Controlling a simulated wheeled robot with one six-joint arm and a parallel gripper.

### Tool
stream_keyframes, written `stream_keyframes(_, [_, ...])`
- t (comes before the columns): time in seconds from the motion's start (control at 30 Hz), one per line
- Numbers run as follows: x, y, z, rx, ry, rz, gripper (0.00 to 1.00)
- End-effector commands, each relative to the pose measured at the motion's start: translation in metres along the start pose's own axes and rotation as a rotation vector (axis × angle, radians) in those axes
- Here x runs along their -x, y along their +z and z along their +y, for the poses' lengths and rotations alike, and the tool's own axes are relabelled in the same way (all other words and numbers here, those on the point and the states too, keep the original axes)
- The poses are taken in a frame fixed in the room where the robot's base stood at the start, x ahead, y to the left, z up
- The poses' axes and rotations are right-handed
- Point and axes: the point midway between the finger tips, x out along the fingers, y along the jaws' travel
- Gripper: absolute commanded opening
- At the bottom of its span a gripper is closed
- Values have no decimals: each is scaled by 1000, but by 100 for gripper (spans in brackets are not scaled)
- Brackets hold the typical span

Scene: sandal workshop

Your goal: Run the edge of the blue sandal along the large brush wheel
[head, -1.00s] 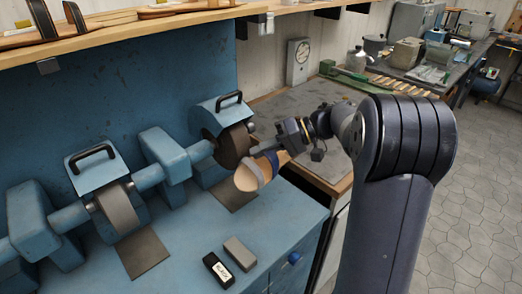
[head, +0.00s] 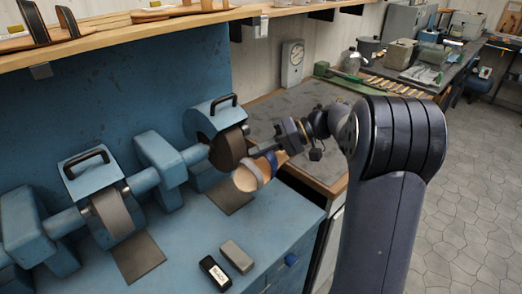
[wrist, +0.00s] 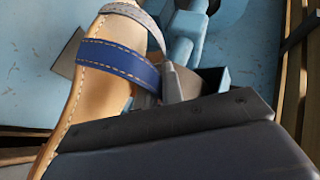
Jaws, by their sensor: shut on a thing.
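The sandal has a tan sole (head: 244,180) with a blue strap and a grey strap. In the wrist view its sole (wrist: 88,100) and blue strap (wrist: 120,63) fill the upper left. My gripper (head: 277,148) is shut on the sandal, which hangs tilted beside the dark brown brush wheel (head: 228,150) at the right end of the blue machine. The sandal's edge is very close to the wheel's lower right side; I cannot tell whether they touch. The fingertips' grip is largely hidden.
A grey wheel (head: 112,214) under a blue hood sits further left on the same shaft. A dark block (head: 215,273) and a grey block (head: 236,256) lie on the blue bench top (head: 185,245). A wooden shelf (head: 120,36) runs above. The bench front between blocks and sandal is clear.

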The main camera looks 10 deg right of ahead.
Motion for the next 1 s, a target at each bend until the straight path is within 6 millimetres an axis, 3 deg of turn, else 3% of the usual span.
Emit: stream_keyframes(1.0, [12,-7,7,1,0,1,0])
